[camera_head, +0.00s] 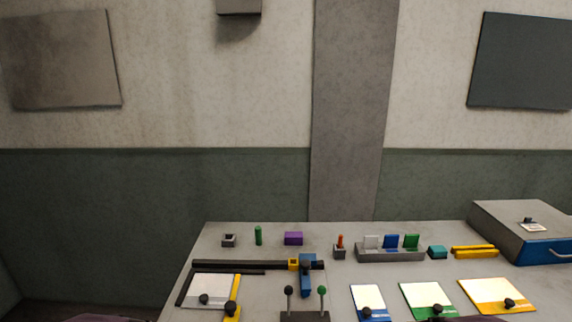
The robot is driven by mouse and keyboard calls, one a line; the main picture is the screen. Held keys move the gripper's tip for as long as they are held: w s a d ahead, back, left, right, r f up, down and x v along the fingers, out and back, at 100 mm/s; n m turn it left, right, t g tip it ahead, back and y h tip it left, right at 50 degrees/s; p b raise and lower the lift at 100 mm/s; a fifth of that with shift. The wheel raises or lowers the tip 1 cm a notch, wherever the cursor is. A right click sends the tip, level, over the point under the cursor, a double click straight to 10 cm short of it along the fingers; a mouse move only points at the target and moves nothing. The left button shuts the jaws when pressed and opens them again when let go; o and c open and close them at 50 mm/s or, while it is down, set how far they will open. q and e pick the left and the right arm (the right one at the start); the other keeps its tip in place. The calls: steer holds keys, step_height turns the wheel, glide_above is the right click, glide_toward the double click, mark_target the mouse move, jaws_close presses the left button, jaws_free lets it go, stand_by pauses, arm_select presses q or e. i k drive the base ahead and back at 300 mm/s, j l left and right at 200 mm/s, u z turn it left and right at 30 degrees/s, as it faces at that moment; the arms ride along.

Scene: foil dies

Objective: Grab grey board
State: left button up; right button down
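A pale board with a grey edge strip and a dark knob, which looks like the grey board (217,285), lies flat at the front left of the table. Black rails run along its back and left sides, and a yellow bar (235,290) lies along its right side. Whether the bar touches the board I cannot tell. Neither of my grippers shows; only dark shapes, perhaps parts of my arms, show at the bottom edge.
Similar boards with blue (369,299), green (427,299) and yellow (497,295) lie to the right. A two-knobbed stand (305,316) is at front centre. A slotted holder (390,254) and small blocks stand behind. A grey box with a blue drawer (545,252) is at right.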

mark_target(205, 291)
steer(key=i+j, duration=0.1)
steer(key=j, duration=0.65)
steer(key=i+j+z, duration=0.1)
steer(key=j, duration=0.65)
steer(key=i+j, duration=0.15)
steer(key=j, duration=1.4)
steer(key=i+z, duration=0.05)
steer(key=i, duration=0.05)
